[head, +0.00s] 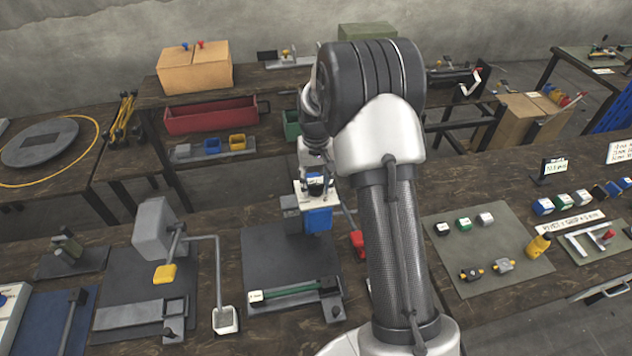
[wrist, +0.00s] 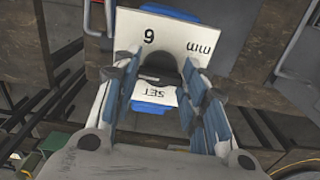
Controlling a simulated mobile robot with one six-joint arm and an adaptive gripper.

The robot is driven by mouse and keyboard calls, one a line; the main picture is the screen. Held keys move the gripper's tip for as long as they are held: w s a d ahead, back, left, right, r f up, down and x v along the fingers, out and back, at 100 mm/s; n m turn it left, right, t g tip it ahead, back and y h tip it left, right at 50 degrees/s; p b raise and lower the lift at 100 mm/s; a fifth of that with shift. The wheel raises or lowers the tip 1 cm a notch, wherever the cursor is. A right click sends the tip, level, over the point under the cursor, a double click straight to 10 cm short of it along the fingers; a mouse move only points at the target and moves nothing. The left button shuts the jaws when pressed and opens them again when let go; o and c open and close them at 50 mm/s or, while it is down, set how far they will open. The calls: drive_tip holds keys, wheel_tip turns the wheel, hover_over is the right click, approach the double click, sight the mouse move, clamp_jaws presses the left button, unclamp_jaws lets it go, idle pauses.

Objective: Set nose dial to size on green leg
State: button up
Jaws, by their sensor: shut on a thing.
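In the wrist view my gripper (wrist: 162,76) is shut on the dark nose dial (wrist: 157,66), one finger on each side. A white dial plate (wrist: 185,35) behind it carries a figure that could be 6 or 9, and "mm". A small white label marked SET (wrist: 165,96) and the blue press body (wrist: 150,108) show between the fingers. In the head view the gripper (head: 315,180) is at the press's white top, above its blue body (head: 318,219). The green leg (head: 288,288) lies in a grey fixture in front, with a white tag (head: 256,296) too small to read.
A press with a yellow part (head: 165,274) stands at the left. A red-handled part (head: 357,243) is just right of the blue press. A grey mat (head: 520,235) with small coloured blocks lies at the right. A red tray (head: 210,115) is behind.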

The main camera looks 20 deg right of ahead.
sight(316, 184)
drive_tip(key=shift+m, duration=0.9)
drive_tip(key=o, duration=1.1)
drive_tip(key=shift+c, duration=0.2)
drive_tip(key=shift+r, duration=0.1)
wheel_tip(316, 184, up, 12)
